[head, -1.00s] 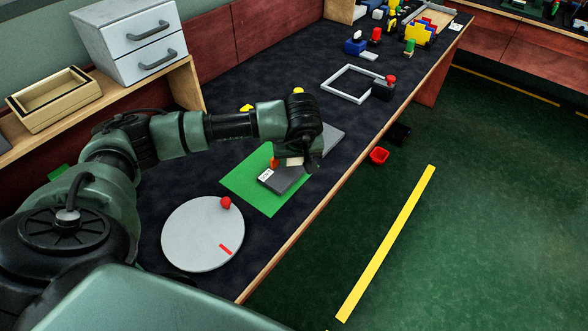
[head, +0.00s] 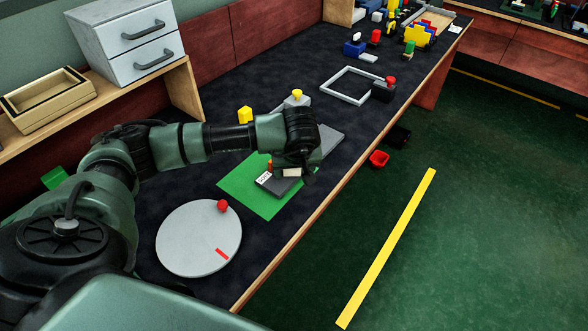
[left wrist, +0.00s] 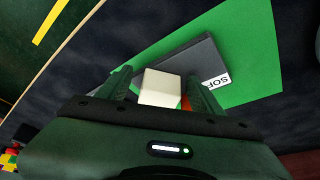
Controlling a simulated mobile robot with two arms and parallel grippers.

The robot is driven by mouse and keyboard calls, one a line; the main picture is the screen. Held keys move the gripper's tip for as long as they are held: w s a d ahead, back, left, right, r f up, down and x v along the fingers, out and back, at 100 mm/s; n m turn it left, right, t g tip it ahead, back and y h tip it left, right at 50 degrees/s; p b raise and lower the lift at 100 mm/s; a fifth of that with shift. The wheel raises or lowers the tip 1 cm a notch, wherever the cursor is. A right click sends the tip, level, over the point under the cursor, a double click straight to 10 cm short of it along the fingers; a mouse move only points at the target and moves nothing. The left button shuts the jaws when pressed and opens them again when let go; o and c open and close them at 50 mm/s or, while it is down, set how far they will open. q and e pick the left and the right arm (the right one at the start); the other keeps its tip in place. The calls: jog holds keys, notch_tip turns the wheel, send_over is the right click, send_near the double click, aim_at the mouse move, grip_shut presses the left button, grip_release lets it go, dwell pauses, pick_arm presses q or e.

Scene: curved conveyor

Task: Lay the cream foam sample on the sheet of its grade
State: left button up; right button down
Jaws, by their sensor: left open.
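The cream foam sample (head: 291,172) is a small pale block at my left gripper (head: 289,168). In the left wrist view the sample (left wrist: 160,87) sits between the open fingers of that gripper (left wrist: 161,82). Below it is a dark grey sheet (head: 284,187) with a white label that reads "SOF" in the left wrist view (left wrist: 190,62); the rest of the word is hidden. This sheet lies on a green mat (head: 250,197). I cannot tell whether the sample touches the sheet. My right gripper is not in view.
A small orange-red object (left wrist: 186,103) is beside the sample. A grey turntable (head: 190,245) with a red knob stands nearer. A second grey sheet or plate (head: 332,137) lies beyond the gripper. A grey frame (head: 337,93) lies farther along. The table's wooden edge (head: 300,229) is on the right.

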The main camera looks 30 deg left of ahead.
pick_arm(q)
jog(key=shift+r+p, duration=0.3)
jog(key=shift+r, duration=0.15)
jog(key=p+v, duration=0.6)
jog(key=v, duration=0.5)
jog(key=shift+r+p, duration=0.25)
jog(key=shift+p, duration=0.15)
jog(key=shift+s+d, duration=0.1)
